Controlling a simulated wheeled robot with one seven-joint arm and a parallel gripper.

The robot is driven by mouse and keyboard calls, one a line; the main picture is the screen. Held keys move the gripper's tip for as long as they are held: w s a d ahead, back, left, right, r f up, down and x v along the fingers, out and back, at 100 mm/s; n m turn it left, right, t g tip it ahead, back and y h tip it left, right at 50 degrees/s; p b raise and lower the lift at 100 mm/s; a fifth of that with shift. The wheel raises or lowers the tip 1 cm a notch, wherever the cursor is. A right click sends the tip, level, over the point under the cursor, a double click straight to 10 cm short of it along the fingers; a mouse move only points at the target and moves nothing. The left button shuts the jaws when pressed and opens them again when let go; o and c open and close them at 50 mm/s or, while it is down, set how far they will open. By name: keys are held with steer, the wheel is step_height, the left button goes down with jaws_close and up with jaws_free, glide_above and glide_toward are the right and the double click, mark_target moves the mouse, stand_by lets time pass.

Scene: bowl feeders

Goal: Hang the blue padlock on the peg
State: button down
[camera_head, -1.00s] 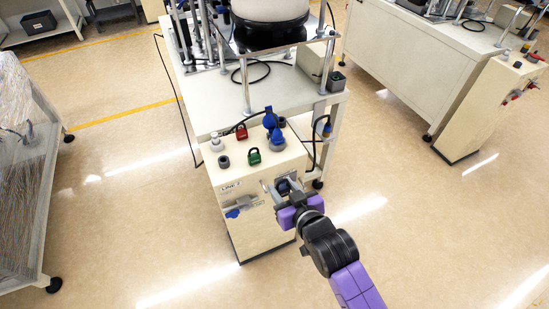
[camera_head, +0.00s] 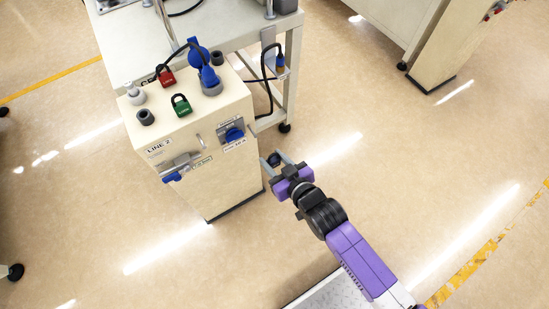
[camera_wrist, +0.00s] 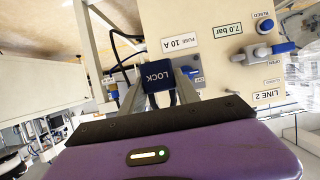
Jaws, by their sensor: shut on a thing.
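My gripper (camera_head: 276,163) is shut on the blue padlock (camera_head: 274,159), which sits between the fingertips. A short metal rod, which looks like the peg (camera_head: 199,140), sticks out of the cabinet front between the LINE 2 label and the blue rotary switch (camera_head: 234,135). It also seems to show in the wrist view (camera_wrist: 232,92).
A blue-handled valve (camera_head: 178,170) juts from the front. The feeder table (camera_head: 235,25) stands behind.

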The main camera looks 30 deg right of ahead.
steer(key=f, duration=0.1)
steer(key=f+b, duration=0.2)
steer(key=f, duration=0.1)
steer(key=shift+w+d, duration=0.15)
steer(key=shift+w, duration=0.2)
steer(key=b, duration=0.2)
glide_toward(249, 132)
steer(key=shift+s+f, duration=0.15)
steer(key=shift+f, duration=0.8)
steer(key=shift+w+b, duration=0.7)
steer(key=shift+w, duration=2.5)
stand_by(1.4)
steer(key=shift+f, duration=0.25)
stand_by(0.5)
steer(key=c, duration=0.8)
jaws_free()
